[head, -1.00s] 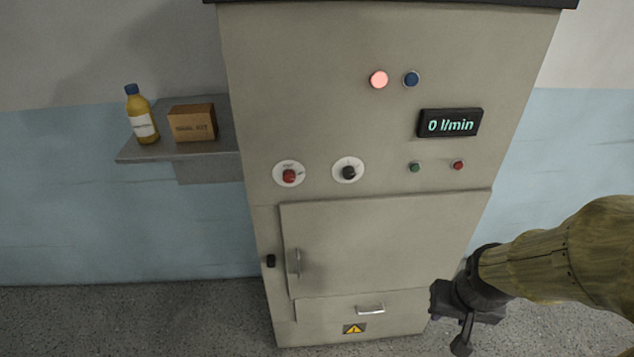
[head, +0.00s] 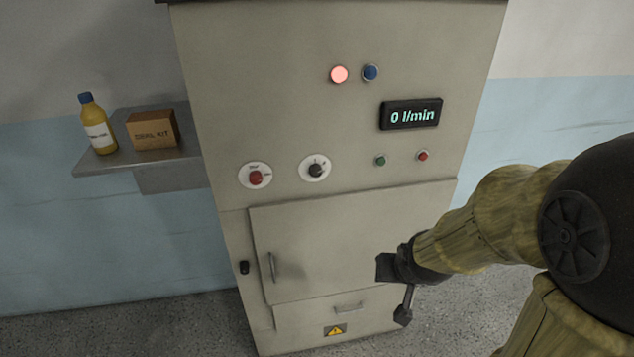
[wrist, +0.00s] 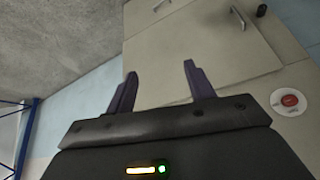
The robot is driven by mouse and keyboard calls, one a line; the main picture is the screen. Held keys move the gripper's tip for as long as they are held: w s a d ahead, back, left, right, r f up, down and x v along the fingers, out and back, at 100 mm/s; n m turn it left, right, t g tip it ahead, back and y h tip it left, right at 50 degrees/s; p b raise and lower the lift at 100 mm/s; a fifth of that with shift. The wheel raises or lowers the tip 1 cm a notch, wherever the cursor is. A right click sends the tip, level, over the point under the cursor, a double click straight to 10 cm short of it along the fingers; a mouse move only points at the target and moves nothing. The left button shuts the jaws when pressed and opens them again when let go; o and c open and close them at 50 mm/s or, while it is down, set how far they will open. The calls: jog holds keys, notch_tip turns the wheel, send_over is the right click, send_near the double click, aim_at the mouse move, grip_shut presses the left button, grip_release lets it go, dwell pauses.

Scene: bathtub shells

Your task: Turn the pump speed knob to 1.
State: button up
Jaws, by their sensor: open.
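The grey cabinet (head: 330,130) has two dials on white discs. The left one has a red knob (head: 256,177), which also shows at the right edge of the wrist view (wrist: 290,100). The right one has a black knob (head: 316,170); its marks are too small to read, and it is out of the wrist view. The display (head: 411,114) reads 0 l/min. My gripper (head: 394,290) is open and empty, in front of the lower door, below and right of both knobs. Its two spread fingers (wrist: 160,72) show in the wrist view.
A lit pink-red lamp (head: 339,74) and a blue button (head: 370,72) sit high on the panel. Green (head: 380,160) and red (head: 423,155) buttons sit right of the black knob. The door handle (head: 272,267) sticks out. A shelf (head: 90,168) at left holds a bottle and box.

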aim_at(317, 174)
jog(key=w+a+m+t+y+b, duration=0.1)
jog(key=w+a+t+y+b, duration=0.3)
jog(key=w+a+t+b, duration=0.5)
jog(key=w+a+t, duration=0.2)
jog(key=w+a, duration=0.3)
jog(key=shift+w+r+t+y, duration=0.3)
jog(key=shift+r+t, duration=0.05)
jog(key=shift+t, duration=0.05)
jog(key=p+x, duration=0.5)
jog(key=x, duration=1.2)
jog(key=shift+w+f+p, duration=0.15)
jog(key=shift+w+p, duration=0.05)
jog(key=shift+p, duration=0.2)
jog(key=c, duration=1)
